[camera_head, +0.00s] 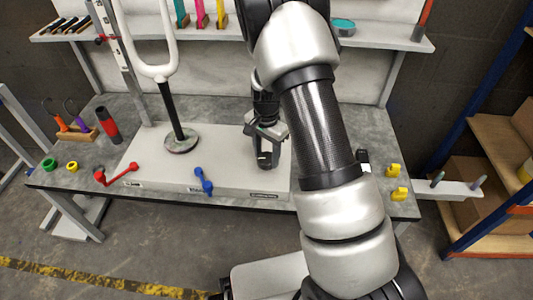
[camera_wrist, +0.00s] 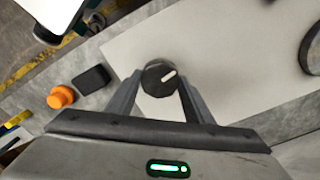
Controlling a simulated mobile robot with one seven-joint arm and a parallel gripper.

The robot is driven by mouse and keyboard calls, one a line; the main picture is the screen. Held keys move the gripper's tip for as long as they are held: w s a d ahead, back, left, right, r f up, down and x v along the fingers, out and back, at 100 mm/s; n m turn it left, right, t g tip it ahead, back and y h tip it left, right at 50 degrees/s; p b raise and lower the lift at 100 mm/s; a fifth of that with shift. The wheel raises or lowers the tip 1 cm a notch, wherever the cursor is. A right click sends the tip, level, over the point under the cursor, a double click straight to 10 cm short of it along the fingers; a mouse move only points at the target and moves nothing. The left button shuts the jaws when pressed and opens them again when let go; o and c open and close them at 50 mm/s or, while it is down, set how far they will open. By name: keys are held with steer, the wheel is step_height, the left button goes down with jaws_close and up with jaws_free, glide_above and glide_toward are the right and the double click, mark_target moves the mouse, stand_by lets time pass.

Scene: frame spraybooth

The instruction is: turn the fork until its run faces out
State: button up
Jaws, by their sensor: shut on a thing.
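The white fork (camera_head: 155,40) stands upright, prongs up, on a black stem (camera_head: 172,112) above a round base plate (camera_head: 182,142) on a pale flat box (camera_head: 225,165). No run shows on the side of the fork I see, and its top is cut off by the frame. My gripper (camera_head: 266,158) points down over the right part of the box, apart from the fork. In the wrist view my gripper (camera_wrist: 160,82) is shut on a round black knob (camera_wrist: 153,72) with a white pointer line.
A red lever (camera_head: 118,176) and a blue lever (camera_head: 204,184) sit at the box's front edge. A red-black cylinder (camera_head: 108,126) stands left on the bench. An orange button (camera_wrist: 60,97) and a black block (camera_wrist: 92,80) lie beside the box. Yellow pieces (camera_head: 396,183) are at right.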

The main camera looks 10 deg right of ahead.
steer(key=n, duration=0.3)
steer(key=shift+n, duration=0.4)
steer(key=n, duration=0.4)
steer(key=shift+n+p, duration=0.3)
steer(key=shift+p, duration=0.05)
steer(key=n, duration=0.4)
steer(key=shift+p, duration=0.3)
steer(key=shift+n, duration=1.6)
steer(key=o, duration=1)
steer(key=shift+o, duration=0.2)
steer(key=shift+r, duration=0.1)
